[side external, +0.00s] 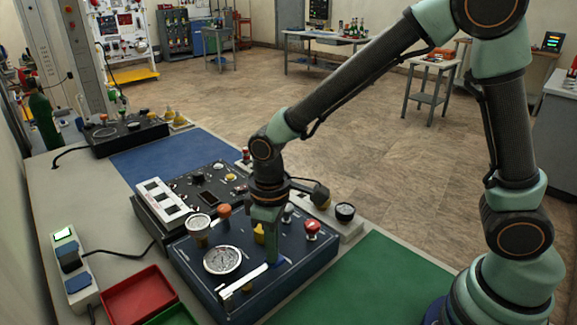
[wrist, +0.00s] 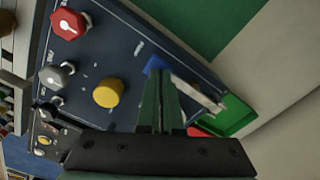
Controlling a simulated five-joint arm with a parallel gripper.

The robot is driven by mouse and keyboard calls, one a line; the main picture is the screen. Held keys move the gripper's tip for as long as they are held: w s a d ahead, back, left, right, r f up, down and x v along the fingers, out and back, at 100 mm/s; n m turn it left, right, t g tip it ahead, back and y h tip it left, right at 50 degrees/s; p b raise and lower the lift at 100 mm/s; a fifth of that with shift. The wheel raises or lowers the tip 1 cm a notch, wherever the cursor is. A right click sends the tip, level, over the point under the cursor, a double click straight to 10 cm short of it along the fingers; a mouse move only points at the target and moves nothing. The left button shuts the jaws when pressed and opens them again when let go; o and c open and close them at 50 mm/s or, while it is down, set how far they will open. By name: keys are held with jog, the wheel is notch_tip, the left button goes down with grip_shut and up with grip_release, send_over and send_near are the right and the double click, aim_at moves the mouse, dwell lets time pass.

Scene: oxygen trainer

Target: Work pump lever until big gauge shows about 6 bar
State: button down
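The big gauge (side external: 222,260) is a round white dial in the dark blue panel (side external: 195,272) in the side view; its needle is too small to read. The pump lever (side external: 241,279) looks like a pale flat bar lying low along the panel's front part, with a blue piece at its right end. It also shows in the wrist view (wrist: 198,93), just right of the fingertips. My gripper (side external: 272,258) points down at the blue end of the bar. Its green fingers (wrist: 159,76) look closed together; whether they touch the bar is hidden.
On the panel stand a red knob (wrist: 69,23), a grey knob (wrist: 57,75) and a yellow knob (wrist: 108,92), close to my gripper. A smaller gauge (side external: 199,222) and an orange knob (side external: 224,211) rise behind the big gauge. A red tray (side external: 138,295) lies at left.

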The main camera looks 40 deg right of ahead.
jog(key=shift+r, duration=1.95)
jog(key=shift+f, duration=0.1)
jog(key=shift+f, duration=1.8)
jog(key=shift+r, duration=1.9)
